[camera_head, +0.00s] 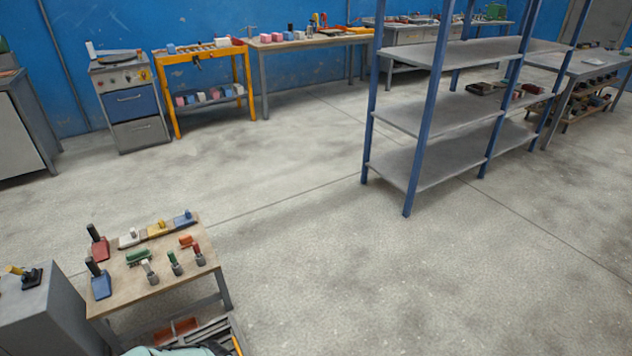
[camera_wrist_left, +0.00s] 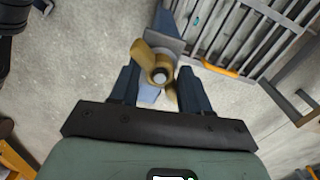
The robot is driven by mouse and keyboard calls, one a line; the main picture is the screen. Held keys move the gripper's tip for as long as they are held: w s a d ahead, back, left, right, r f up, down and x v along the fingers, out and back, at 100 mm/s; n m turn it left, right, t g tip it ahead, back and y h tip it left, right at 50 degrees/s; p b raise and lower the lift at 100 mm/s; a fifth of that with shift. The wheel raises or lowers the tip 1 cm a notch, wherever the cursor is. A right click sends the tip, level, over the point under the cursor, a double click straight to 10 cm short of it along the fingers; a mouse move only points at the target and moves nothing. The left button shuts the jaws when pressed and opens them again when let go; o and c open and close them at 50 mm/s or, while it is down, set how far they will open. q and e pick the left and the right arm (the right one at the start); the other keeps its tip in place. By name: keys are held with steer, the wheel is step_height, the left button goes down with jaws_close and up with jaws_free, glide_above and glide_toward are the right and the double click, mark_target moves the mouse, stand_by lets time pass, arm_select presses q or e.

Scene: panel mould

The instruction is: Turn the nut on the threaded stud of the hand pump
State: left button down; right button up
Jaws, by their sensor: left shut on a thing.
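In the left wrist view, a brass-coloured winged nut (camera_wrist_left: 144,54) sits around a stud (camera_wrist_left: 159,75), whose round grey end faces the camera. Behind it is a blue-grey body (camera_wrist_left: 168,43), apparently the hand pump, mostly hidden by the nut and fingers. My left gripper (camera_wrist_left: 158,72) has one dark finger on each side of the nut and is shut on it. The head view does not show the fingers or the nut. My right gripper is in neither view.
In the head view, a small workbench (camera_head: 150,272) holds several coloured tools and blocks. A grey cabinet (camera_head: 30,318) stands left of it, and a slatted rack (camera_head: 205,338) lies low at its front. Open floor extends right towards a blue-posted shelf (camera_head: 440,115).

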arm_select(q)
steer(key=m, duration=0.6)
steer(key=shift+d+m, duration=0.2)
steer(key=shift+m, duration=0.1)
steer(key=shift+s+m, duration=0.1)
steer(key=shift+m, duration=0.2)
steer(key=m, duration=0.3)
steer(key=shift+c, duration=2.2)
jaws_free()
steer(key=shift+d, duration=0.1)
